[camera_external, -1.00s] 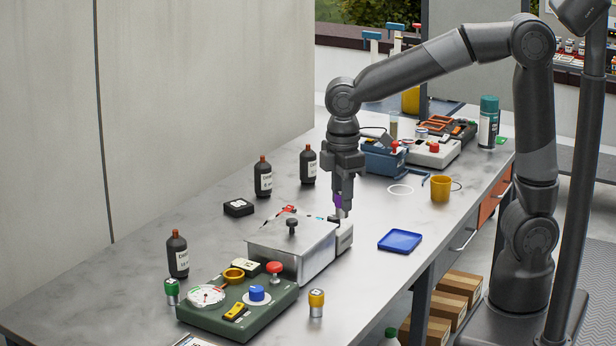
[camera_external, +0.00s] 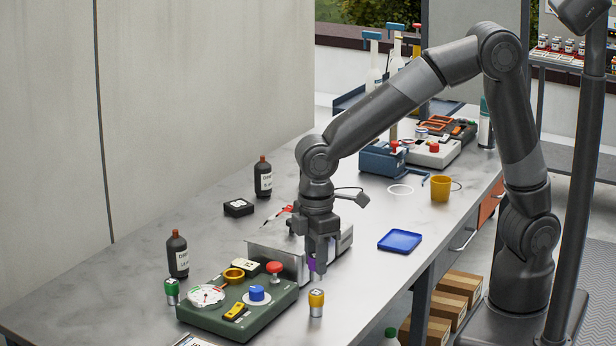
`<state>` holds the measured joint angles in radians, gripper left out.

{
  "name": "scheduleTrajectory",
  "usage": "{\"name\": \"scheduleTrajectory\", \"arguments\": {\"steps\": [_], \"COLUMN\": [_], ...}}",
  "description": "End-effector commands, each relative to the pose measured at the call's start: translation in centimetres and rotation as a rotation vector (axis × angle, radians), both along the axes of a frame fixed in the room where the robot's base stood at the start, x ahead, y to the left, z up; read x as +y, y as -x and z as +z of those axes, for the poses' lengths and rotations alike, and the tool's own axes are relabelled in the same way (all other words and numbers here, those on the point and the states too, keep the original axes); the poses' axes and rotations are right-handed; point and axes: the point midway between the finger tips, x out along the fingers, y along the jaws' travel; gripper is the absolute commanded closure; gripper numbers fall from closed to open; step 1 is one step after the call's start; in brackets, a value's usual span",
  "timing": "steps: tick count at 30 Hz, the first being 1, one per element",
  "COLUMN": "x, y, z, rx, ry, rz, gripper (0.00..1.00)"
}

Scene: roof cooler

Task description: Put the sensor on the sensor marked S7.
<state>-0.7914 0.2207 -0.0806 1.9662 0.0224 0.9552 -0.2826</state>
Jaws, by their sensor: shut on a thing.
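My gripper (camera_external: 317,270) points down beside the right end of the metal box, and is shut on a small purple thing (camera_external: 311,265), likely the sensor. Most of it is hidden between the fingers. A yellow-topped silver cylinder (camera_external: 316,303) stands upright on the bench, below and in front of my gripper in the picture. A green-topped silver cylinder (camera_external: 171,291) stands at the left of the green panel. Their markings are too small to read, so I cannot tell which is S7.
The green panel (camera_external: 240,312) with dial and knobs lies in front of the metal box (camera_external: 275,257). Dark bottles (camera_external: 177,256) stand behind. A blue tray (camera_external: 400,240) and a yellow cup (camera_external: 440,188) are to the right. The front bench is mostly clear.

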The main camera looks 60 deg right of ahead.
Motion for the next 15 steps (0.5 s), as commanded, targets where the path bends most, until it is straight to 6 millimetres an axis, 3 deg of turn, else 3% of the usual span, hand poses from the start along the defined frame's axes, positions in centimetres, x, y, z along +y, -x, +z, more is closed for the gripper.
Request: {"name": "scheduleTrajectory", "arguments": {"steps": [6,15], "x": [-0.1,-0.1], "y": [0.1,0.0], "z": [-2.9,-3.0], "rx": [0.002,0.001], "ry": [0.002,0.001], "rz": [0.001,0.001], "gripper": [0.95,0.95]}}
